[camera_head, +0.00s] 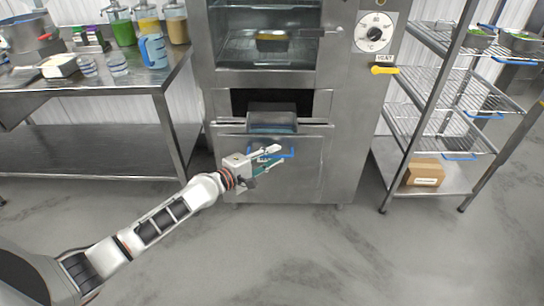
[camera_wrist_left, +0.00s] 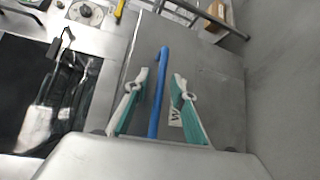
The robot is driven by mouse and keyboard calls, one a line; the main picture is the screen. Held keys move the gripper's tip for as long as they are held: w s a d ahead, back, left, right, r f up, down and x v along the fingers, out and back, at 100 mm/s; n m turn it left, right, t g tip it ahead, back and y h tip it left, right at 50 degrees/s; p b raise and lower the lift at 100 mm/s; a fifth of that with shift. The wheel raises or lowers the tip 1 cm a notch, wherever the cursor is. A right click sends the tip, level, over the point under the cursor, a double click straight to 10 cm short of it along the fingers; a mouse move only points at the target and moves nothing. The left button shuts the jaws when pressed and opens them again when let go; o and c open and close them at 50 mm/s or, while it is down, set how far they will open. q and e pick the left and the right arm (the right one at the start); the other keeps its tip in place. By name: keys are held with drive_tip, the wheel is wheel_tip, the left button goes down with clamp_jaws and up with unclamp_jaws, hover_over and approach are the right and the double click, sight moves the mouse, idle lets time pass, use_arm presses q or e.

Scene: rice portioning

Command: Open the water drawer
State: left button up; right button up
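The water drawer (camera_head: 310,175) is the grey metal front at the bottom of the steel oven, with a blue bar handle (camera_head: 287,153). It looks shut. In the left wrist view the handle (camera_wrist_left: 158,85) runs between my two fingers, with the drawer front (camera_wrist_left: 215,85) behind it. My left gripper (camera_head: 270,157) is at the handle in the head view. In the left wrist view its fingers (camera_wrist_left: 159,88) stand apart on both sides of the handle, with gaps showing. A letter W shows on the front beside one finger. My right gripper is not in view.
Above the drawer is an open slot with a metal container (camera_head: 272,119). A steel table (camera_head: 130,78) with jugs and jars stands left. A wire shelf rack (camera_head: 465,80) with a cardboard box (camera_head: 424,172) stands right. The floor in front is clear.

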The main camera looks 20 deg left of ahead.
use_arm(q)
drive_tip(key=v, duration=1.2)
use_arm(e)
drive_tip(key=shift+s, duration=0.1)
use_arm(q)
drive_tip(key=s+d+f+m+g+y+p, duration=0.1)
drive_tip(key=s+d+f+m+y, duration=0.1)
drive_tip(key=s+f+m, duration=0.7)
drive_tip(key=s+d+f+m+g+y+p, duration=0.1)
drive_tip(key=s+d+f+m+g+y, duration=0.1)
drive_tip(key=s+f+m, duration=0.7)
drive_tip(key=s+d+f+y, duration=0.1)
drive_tip(key=s+d, duration=0.1)
drive_tip(key=s, duration=0.6)
drive_tip(key=shift+s+f+g+y, duration=0.3)
drive_tip(key=shift+s, duration=0.1)
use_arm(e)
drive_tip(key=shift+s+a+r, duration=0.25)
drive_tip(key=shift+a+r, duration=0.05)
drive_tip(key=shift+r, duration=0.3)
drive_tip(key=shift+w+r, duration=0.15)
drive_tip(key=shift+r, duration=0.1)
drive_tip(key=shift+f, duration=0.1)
